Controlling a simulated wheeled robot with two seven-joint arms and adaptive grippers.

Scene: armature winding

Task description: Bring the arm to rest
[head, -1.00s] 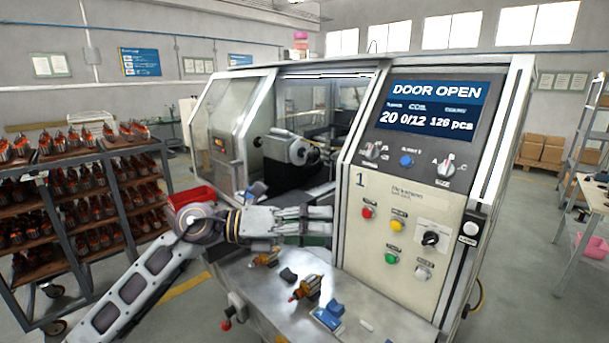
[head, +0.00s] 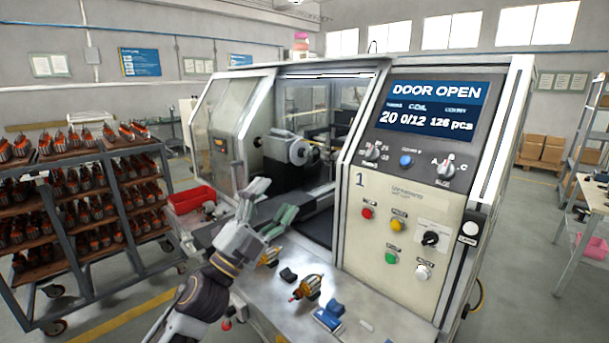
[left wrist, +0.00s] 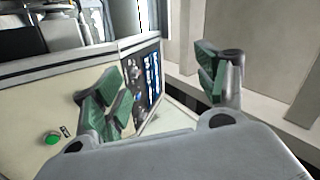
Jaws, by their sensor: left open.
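My left gripper (head: 268,204) is open and empty. It is raised in front of the machine's open bay, above the left part of the front ledge. Its two green-padded fingers stand well apart in the left wrist view (left wrist: 160,85), with nothing between them. My left arm comes in from the bottom left of the head view. My right gripper is not in view.
The winding machine (head: 400,235) shows "DOOR OPEN". Its ledge (head: 375,325) holds armatures (head: 308,288), dark blocks and a blue item (head: 328,317). A red bin (head: 190,200) is left of the machine. A loaded rack (head: 95,240) stands further left.

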